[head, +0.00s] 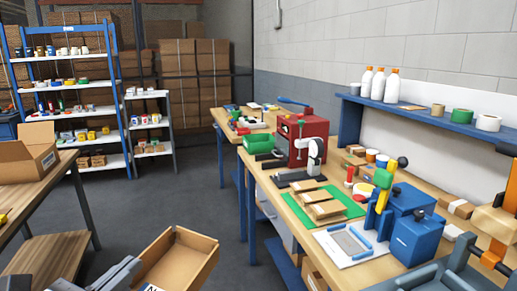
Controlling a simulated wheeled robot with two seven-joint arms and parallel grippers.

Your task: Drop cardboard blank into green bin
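Several flat brown cardboard blanks (313,196) lie in a row on a green mat (352,208) on the wooden workbench, in the middle of the head view. A small green bin (258,143) stands farther back on the same bench, at its left edge. My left gripper (118,274) is low at the lower left, beside an open cardboard box and well away from the blanks; its fingertips are not clear. Grey parts at the lower right corner seem to be my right gripper (445,278), mostly cut off by the picture's edge.
An open cardboard box (203,243) sits low at the bottom centre-left. A red machine (308,140) stands behind the blanks; blue machines (414,238) and a white board (327,240) are nearer. Shelves (78,116) stand at the back left.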

